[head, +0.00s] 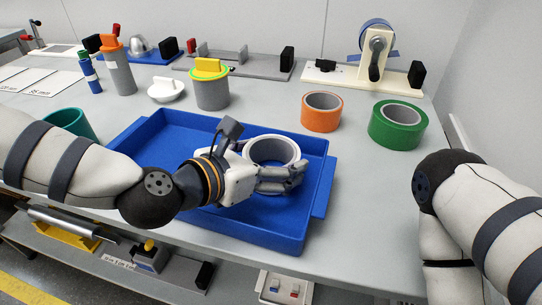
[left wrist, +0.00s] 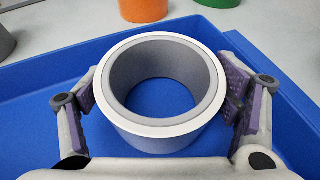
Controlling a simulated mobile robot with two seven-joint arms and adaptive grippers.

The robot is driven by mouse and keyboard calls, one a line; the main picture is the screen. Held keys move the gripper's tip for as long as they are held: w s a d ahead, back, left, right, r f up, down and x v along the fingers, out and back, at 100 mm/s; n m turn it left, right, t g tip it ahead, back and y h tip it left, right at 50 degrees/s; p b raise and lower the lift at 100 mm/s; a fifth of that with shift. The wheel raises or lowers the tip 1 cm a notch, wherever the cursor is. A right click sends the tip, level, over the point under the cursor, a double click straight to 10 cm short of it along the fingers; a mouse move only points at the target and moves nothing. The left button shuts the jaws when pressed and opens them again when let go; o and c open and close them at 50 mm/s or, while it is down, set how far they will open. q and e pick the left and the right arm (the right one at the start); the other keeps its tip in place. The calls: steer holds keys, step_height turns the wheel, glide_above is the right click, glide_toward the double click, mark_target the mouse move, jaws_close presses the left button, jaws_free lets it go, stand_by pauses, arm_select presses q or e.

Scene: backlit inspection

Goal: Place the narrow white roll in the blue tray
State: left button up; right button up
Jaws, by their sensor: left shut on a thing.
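The white roll (head: 272,146) stands with its hole facing up, inside the outline of the blue tray (head: 165,132). My left gripper (head: 264,157) is shut on it, with one finger on each side of its outer wall. In the left wrist view the white roll (left wrist: 160,138) sits between the purple finger pads, and blue tray floor shows through its grey-lined hole. I cannot tell whether its underside touches the floor. My right arm shows at the right edge of the head view, but its gripper is out of view.
An orange roll (head: 321,112) and a green roll (head: 397,125) stand behind the tray to the right. A grey cylinder with a yellow block (head: 210,88) and a small white dish (head: 166,91) stand behind it. A teal ring (head: 72,124) is at its left.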

arm_select(q)
steer(key=o, duration=1.4)
steer(key=shift+s+a+r, duration=0.15)
steer(key=shift+r, duration=0.15)
steer(key=v, duration=0.3)
steer(key=p+v, duration=0.1)
steer(key=v, duration=0.3)
steer(key=p+v, duration=0.1)
steer(key=v, duration=0.2)
steer(key=shift+a+r, duration=0.2)
steer(key=shift+r, duration=0.15)
steer(key=shift+s+a+p, duration=0.35)
steer(key=shift+s+p, duration=0.05)
steer(key=shift+s, duration=0.1)
steer(key=shift+f, duration=0.15)
arm_select(e)
steer(key=shift+t, duration=0.5)
steer(key=w+r, duration=0.2)
steer(key=r, duration=0.1)
steer(key=shift+w, duration=0.4)
